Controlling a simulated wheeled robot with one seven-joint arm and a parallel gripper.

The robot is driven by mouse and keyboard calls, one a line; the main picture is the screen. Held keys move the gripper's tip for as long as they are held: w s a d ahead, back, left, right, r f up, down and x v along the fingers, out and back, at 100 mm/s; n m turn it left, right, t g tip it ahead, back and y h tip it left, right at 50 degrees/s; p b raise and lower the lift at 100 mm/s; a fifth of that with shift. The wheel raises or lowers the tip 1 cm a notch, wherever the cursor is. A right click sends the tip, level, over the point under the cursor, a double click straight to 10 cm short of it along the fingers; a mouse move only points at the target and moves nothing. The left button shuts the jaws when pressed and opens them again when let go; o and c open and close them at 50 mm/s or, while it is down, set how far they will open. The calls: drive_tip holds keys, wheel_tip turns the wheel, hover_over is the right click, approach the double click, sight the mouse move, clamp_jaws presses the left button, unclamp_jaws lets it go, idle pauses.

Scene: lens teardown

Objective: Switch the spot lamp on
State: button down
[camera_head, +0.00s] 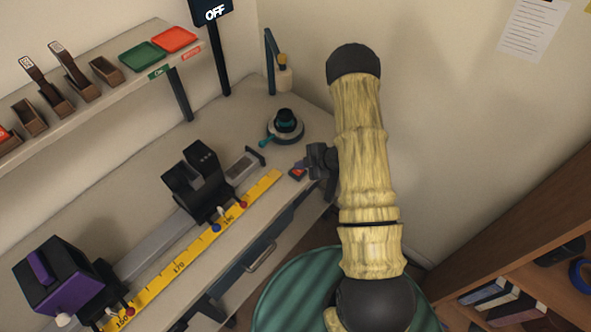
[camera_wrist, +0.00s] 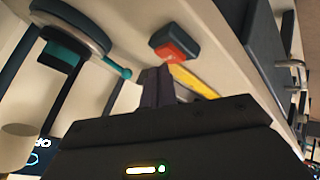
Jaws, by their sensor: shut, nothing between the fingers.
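A small dark switch box with a red top (camera_head: 298,173) sits on the bench near its front right edge. In the wrist view the red-topped switch box (camera_wrist: 172,48) lies just beyond my fingertips. My gripper (camera_head: 310,165) is shut and empty, right beside the box. In the wrist view my gripper (camera_wrist: 157,72) shows its fingers together; I cannot tell whether they touch the box. A dark sign (camera_head: 213,12) on a post reads "OFF". A purple and black housing (camera_head: 58,275) stands on the rail at the lower left; I cannot tell which thing is the spot lamp.
A round black and teal device (camera_head: 285,125) stands close behind the switch box. A yellow ruler (camera_head: 180,265) and a black holder (camera_head: 197,180) lie to the left. A teal post (camera_head: 269,62) stands at the back. A shelf with trays (camera_head: 142,55) runs along the wall.

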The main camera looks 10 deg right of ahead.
sight(301, 172)
drive_tip(key=shift+f, duration=0.1)
idle(0.3)
drive_tip(key=shift+f+b, duration=0.35)
drive_tip(key=shift+b, duration=0.05)
drive_tip(key=shift+r+p, duration=0.3)
drive_tip(key=shift+r, duration=0.2)
drive_tip(key=shift+r+p, duration=2.15)
drive_tip(key=shift+r, duration=0.9)
